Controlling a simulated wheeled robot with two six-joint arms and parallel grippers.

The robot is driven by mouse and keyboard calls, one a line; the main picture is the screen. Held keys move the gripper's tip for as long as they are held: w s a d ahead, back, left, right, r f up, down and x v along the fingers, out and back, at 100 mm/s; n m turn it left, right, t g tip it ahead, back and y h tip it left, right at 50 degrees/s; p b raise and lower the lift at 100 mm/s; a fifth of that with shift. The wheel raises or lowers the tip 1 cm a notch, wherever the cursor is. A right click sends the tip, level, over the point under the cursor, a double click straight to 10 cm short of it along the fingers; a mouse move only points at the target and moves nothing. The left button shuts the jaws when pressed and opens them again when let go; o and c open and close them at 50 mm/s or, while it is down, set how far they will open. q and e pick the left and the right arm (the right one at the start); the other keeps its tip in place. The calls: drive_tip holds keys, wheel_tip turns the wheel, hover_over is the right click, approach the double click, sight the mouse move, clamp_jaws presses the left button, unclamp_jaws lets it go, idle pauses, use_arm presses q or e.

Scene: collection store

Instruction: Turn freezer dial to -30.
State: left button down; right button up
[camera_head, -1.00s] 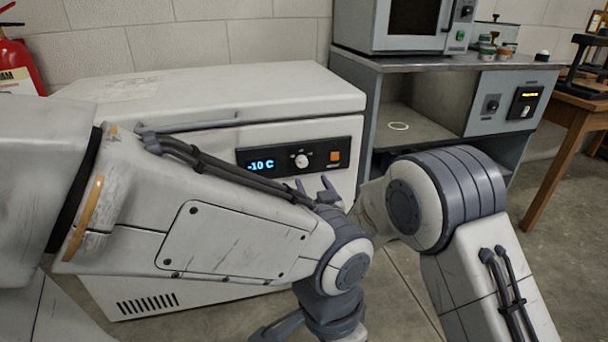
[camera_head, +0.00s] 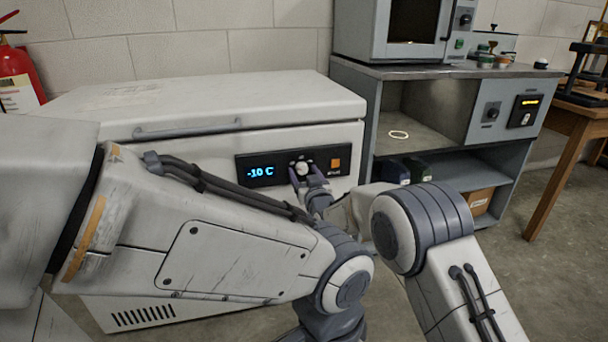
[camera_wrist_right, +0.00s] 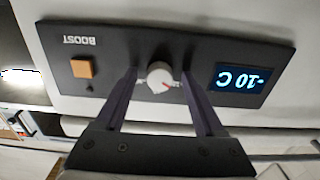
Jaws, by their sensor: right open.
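The white freezer (camera_head: 250,93) shows a black control panel (camera_head: 223,170) on its front. Its blue display (camera_head: 261,172) reads -10 C. The round white dial (camera_head: 302,167) is right of the display, partly behind my right gripper (camera_head: 305,180). In the wrist view, which is upside down, the dial (camera_wrist_right: 158,76) has a small red mark. My right gripper's open fingers (camera_wrist_right: 160,80) stand on either side of the dial; I cannot tell whether they touch it. My left arm crosses the head view, but its gripper does not show.
An orange BOOST button (camera_head: 336,164) sits beside the dial on the panel. A grey cabinet (camera_head: 455,72) with an oven (camera_head: 392,25) on top stands to the right. A fire extinguisher (camera_head: 15,75) is at the far left. A wooden table (camera_head: 565,125) is at the far right.

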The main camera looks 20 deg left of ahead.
clamp_jaws()
drive_tip(key=shift+m, duration=0.3)
drive_tip(key=m, duration=0.5)
drive_tip(key=shift+b, duration=0.35)
drive_tip(key=m+b, duration=0.1)
drive_tip(key=m, duration=0.5)
drive_tip(key=shift+s+m, duration=0.1)
drive_tip(key=shift+m, duration=0.2)
drive_tip(key=m+b, duration=0.1)
drive_tip(key=m, duration=0.5)
drive_tip(key=m+b, duration=0.1)
drive_tip(key=m, duration=0.4)
drive_tip(key=shift+m, duration=0.3)
